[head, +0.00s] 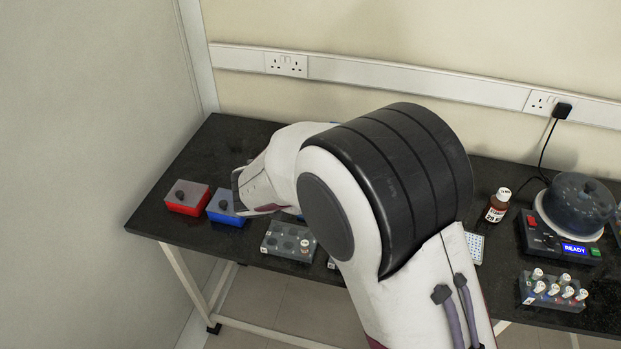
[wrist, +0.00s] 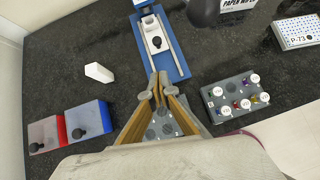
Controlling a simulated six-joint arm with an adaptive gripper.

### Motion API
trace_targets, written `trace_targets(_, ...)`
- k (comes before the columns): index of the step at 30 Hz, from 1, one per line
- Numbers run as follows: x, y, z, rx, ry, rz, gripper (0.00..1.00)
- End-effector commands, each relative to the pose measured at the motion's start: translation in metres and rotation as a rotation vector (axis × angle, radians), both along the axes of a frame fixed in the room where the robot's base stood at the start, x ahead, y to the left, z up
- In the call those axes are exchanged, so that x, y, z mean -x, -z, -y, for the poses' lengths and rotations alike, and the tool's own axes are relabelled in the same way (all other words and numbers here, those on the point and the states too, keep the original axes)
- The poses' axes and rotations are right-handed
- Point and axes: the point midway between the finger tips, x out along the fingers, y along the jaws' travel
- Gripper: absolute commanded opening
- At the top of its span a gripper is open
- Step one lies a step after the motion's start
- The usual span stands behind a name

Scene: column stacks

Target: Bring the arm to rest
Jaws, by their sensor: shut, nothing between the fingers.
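My gripper's fingers (wrist: 158,80) show in the wrist view with their tips close together and nothing between them. They are above the worktop, just short of a blue stand (wrist: 177,62) that holds a white piece with a black knob. Behind the fingers lies a grey rack with round holes, partly hidden by them. In the head view my arm's links cover the middle of the bench, and the fingertips are hidden.
A red box (head: 187,199) and a blue box (head: 222,211) stand left. A holed rack (head: 288,241) sits near the front edge. Right are a brown bottle (head: 497,206), a domed machine reading READY (head: 575,210) and a vial rack (head: 553,290). A white block (wrist: 99,72) lies on open worktop.

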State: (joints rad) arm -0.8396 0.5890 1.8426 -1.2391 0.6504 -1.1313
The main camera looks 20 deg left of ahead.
Motion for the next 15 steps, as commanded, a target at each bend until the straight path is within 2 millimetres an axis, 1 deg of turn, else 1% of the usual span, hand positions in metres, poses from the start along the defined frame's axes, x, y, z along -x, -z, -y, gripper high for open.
trace_targets(10,-0.0002,0.0001,0.0001,-0.018,0.021,0.004,0.00)
trace_targets(15,0.0025,0.0019,0.0052,-0.078,0.113,0.005,0.00)
